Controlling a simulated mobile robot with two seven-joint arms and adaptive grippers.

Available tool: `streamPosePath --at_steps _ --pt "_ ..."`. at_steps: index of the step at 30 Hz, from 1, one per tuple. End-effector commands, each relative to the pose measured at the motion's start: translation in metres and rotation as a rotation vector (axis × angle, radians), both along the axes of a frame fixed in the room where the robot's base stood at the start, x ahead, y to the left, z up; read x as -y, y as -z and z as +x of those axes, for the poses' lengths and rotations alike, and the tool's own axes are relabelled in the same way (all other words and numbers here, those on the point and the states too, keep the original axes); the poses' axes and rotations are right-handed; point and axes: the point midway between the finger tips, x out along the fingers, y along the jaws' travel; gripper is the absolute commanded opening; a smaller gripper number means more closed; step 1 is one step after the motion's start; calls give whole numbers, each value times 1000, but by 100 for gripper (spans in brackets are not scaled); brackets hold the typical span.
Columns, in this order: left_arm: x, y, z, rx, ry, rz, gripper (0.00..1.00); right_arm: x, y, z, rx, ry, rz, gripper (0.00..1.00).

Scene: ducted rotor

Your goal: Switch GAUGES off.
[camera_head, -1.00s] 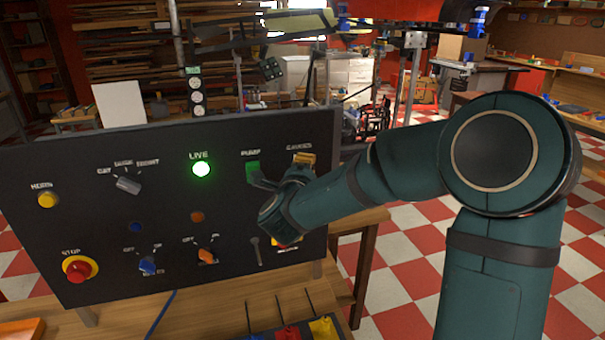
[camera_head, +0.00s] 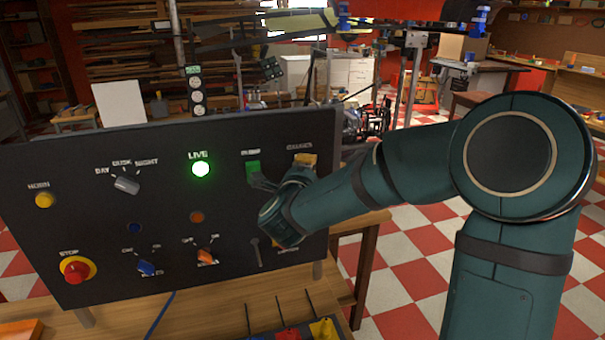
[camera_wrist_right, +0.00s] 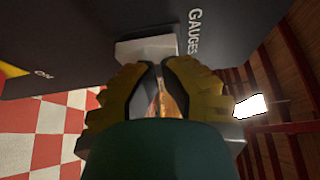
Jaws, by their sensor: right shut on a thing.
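The GAUGES switch (camera_head: 305,159) is at the upper right of the black panel (camera_head: 110,235), under its label. It shows yellow-orange in the head view. In the right wrist view a pale grey block (camera_wrist_right: 146,48) sits beside the GAUGES lettering. My right gripper (camera_head: 300,174) is at this switch. Its yellow ribbed fingers (camera_wrist_right: 160,70) are drawn together against the block, with a narrow orange-brown strip between them. The fingers hide most of the grip, so the lever's position cannot be told. My left gripper is in neither view.
The green PUMP switch (camera_head: 252,168) is close left of my right gripper. A lit green LIVE lamp (camera_head: 201,169), a red STOP button (camera_head: 76,270) and blue (camera_head: 147,268) and orange (camera_head: 206,256) knobs are on the panel. My right forearm covers part of its right side.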

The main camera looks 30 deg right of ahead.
Motion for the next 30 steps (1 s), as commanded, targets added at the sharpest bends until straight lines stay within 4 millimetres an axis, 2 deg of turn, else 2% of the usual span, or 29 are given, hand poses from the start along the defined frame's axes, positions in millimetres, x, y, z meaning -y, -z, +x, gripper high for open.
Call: streamPosePath --at_steps 14,30 --pt "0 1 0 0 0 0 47 -1 -4 -8 3 3 -1 0" --pt "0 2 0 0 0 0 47 -11 -23 -47 4 3 -1 0"
